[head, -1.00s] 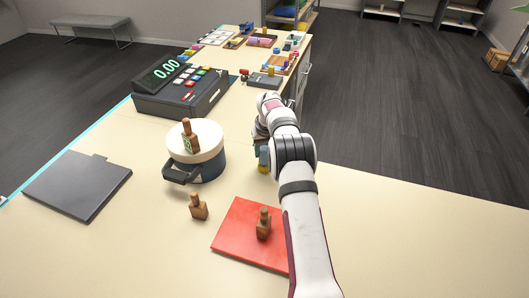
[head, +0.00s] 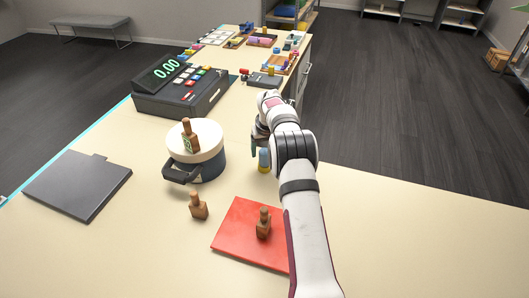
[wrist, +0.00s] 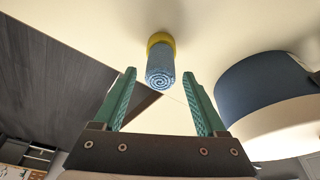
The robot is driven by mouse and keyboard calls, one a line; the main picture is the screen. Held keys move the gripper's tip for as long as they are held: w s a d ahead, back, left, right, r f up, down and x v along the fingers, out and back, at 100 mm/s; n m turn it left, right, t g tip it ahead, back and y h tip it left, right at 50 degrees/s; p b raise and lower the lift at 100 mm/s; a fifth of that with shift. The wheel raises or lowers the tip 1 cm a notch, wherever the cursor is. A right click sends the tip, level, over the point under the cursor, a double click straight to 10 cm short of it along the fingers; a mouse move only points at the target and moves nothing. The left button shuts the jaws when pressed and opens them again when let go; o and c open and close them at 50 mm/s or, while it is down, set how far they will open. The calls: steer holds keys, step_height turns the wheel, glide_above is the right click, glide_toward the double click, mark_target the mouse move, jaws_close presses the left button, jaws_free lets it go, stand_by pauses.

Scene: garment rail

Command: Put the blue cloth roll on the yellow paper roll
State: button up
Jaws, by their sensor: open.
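The blue cloth roll (head: 264,155) stands upright on top of the yellow paper roll (head: 264,168) on the table, to the right of the pot. In the wrist view the spiral end of the blue cloth roll (wrist: 160,70) faces me, with the yellow paper roll (wrist: 160,40) touching it from behind. My gripper (wrist: 159,76) is open, its two green fingers apart with nothing held between them. The fingers are clear of the blue roll. In the head view my arm and wrist hide most of the gripper.
A white-lidded pot (head: 205,160) with a wooden stamp (head: 190,137) on its lid stands close left of the rolls. Another stamp (head: 198,207) stands in front, and one (head: 263,222) on a red mat (head: 235,240). A cash register (head: 180,95) is behind. The table at right is bare.

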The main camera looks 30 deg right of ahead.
steer(key=d+v, duration=0.1)
steer(key=v, duration=1)
steer(key=s+a+r+m+g+y, duration=0.1)
steer(key=s+a+r, duration=0.3)
steer(key=s+a, duration=0.35)
steer(key=s+a+r, duration=0.5)
steer(key=s+a, duration=0.2)
steer(key=s, duration=0.1)
steer(key=s+a+f, duration=0.1)
steer(key=s+a, duration=0.2)
steer(key=s, duration=0.5)
steer(key=s+a+f+m+g+y, duration=0.1)
steer(key=s+a+f, duration=0.1)
steer(key=s, duration=0.7)
steer(key=s+a+f+m+g, duration=0.1)
steer(key=s+a, duration=0.3)
steer(key=s, duration=0.5)
steer(key=shift+a+y, duration=0.3)
steer(key=shift+a, duration=0.05)
steer(key=shift+s+f, duration=0.15)
